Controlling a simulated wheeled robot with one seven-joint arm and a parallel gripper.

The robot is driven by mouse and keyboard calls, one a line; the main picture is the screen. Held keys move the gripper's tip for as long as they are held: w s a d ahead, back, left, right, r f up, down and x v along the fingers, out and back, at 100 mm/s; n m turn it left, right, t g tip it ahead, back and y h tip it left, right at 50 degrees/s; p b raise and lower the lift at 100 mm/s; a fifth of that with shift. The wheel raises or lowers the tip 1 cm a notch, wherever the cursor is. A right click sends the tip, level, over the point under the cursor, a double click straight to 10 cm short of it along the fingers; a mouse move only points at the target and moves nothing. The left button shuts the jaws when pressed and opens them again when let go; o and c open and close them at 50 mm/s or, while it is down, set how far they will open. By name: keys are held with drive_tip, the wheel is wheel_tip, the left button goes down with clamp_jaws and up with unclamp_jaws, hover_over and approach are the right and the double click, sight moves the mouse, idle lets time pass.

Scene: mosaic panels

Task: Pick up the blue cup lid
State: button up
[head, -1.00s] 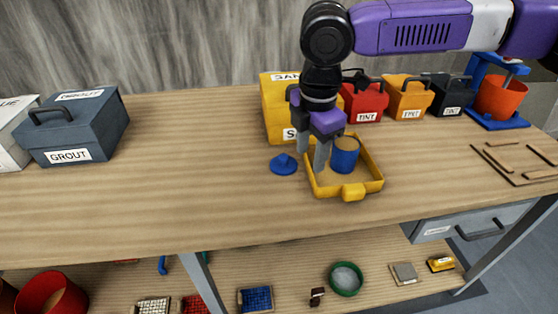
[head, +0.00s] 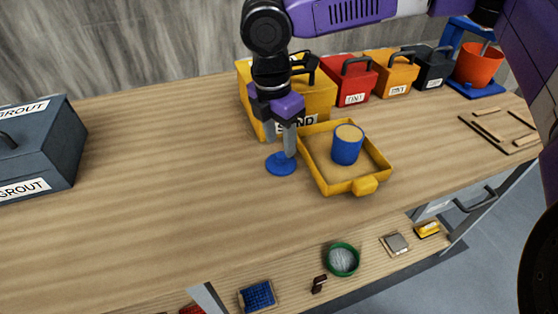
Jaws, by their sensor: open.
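The blue cup lid (head: 281,165) is a flat blue disc lying on the wooden table, just left of the yellow tray. My gripper (head: 284,150) points down over the lid, with its fingers beside or just above the lid's middle. The fingers hide the lid's knob, and I cannot tell whether they touch it. The gripper is open. The blue cup (head: 346,149) stands upright in the yellow tray (head: 333,184), filled with a sand-coloured material.
A yellow sand box (head: 318,95) stands right behind my gripper. Red (head: 357,84) and orange (head: 386,79) tint boxes stand further right. A grey grout box (head: 40,150) is at the left. The table between it and the lid is clear.

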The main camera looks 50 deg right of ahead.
sight(281, 154)
drive_tip(key=shift+d+f, duration=0.2)
drive_tip(key=shift+f, duration=2.05)
clamp_jaws()
